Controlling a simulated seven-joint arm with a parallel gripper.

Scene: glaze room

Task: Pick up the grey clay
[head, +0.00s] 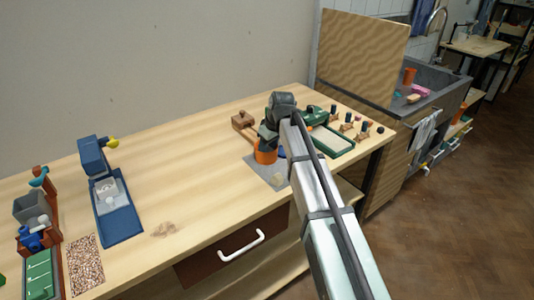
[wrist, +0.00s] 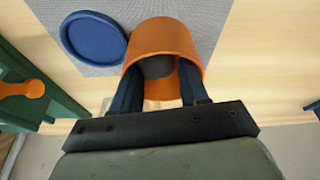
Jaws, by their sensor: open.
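The grey clay (wrist: 157,67) shows as a dark grey rounded lump inside an orange cup (wrist: 165,37) in the wrist view. My gripper (wrist: 160,85) is open, with one dark finger on each side of the lump at the cup's mouth. I cannot tell whether either finger touches the clay. In the head view the orange cup (head: 265,156) is partly hidden behind my arm, and the clay is not visible there.
A blue disc (wrist: 93,38) lies beside the cup on a grey mat (head: 263,174). A green tray (head: 329,142) and several small stamps stand to the right. A wooden block (head: 243,119) is behind. The bench's middle (head: 185,165) is mostly clear.

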